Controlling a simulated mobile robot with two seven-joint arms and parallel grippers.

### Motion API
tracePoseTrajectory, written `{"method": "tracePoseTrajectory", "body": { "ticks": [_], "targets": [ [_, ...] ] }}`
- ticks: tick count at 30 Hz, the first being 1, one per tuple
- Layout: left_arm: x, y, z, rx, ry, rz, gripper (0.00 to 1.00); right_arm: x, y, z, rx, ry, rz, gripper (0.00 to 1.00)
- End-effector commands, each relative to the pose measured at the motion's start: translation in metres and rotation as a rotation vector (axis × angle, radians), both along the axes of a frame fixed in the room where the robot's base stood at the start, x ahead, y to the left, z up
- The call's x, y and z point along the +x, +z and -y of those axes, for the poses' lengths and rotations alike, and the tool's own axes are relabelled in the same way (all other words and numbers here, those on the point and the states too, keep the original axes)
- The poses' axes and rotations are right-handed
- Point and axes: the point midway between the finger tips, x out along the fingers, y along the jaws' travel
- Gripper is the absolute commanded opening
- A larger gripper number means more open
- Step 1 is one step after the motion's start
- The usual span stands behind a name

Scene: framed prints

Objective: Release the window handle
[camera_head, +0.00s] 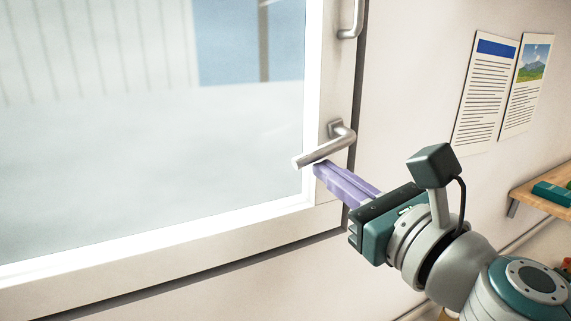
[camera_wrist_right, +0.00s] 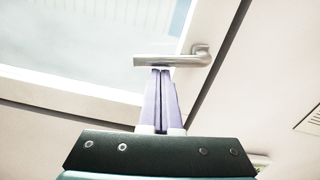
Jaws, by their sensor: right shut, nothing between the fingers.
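The window handle (camera_head: 328,148) is a silver lever on the right side of the white window frame (camera_head: 332,190). Its lever points left and slightly down in the head view. It also shows in the right wrist view (camera_wrist_right: 172,61), just beyond the fingertips. My right gripper (camera_head: 319,169) has purple fingers that are shut together with nothing between them. The fingertips are just below the lever, very close to it; I cannot tell whether they touch. In the right wrist view the shut fingers (camera_wrist_right: 161,72) point at the lever's underside. My left gripper is not in view.
A second silver handle (camera_head: 352,20) is higher on the frame. Two prints, one of text (camera_head: 486,92) and one with a mountain picture (camera_head: 526,85), hang on the wall at right. A wooden shelf (camera_head: 540,199) with a teal item (camera_head: 552,193) stands at the far right.

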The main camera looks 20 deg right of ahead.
Motion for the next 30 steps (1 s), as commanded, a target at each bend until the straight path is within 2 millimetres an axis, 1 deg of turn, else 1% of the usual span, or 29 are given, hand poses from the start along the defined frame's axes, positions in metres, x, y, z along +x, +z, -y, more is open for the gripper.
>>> {"method": "tracePoseTrajectory", "body": {
  "ticks": [1, 4, 13, 30],
  "targets": [
    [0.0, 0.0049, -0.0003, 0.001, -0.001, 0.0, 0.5, 0.0, 0.0046, -0.0009, 0.032, 0.0, -0.002, 0.0],
    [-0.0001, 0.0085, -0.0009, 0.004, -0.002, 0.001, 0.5, -0.0001, 0.0074, -0.0018, 0.082, 0.0, -0.005, 0.0],
    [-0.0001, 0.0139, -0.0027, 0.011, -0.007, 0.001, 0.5, -0.0002, 0.012, -0.0028, 0.074, 0.001, -0.005, 0.0],
    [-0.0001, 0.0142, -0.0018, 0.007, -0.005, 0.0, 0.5, -0.0001, 0.0124, -0.0029, 0.072, 0.001, -0.005, 0.0]
  ]
}}
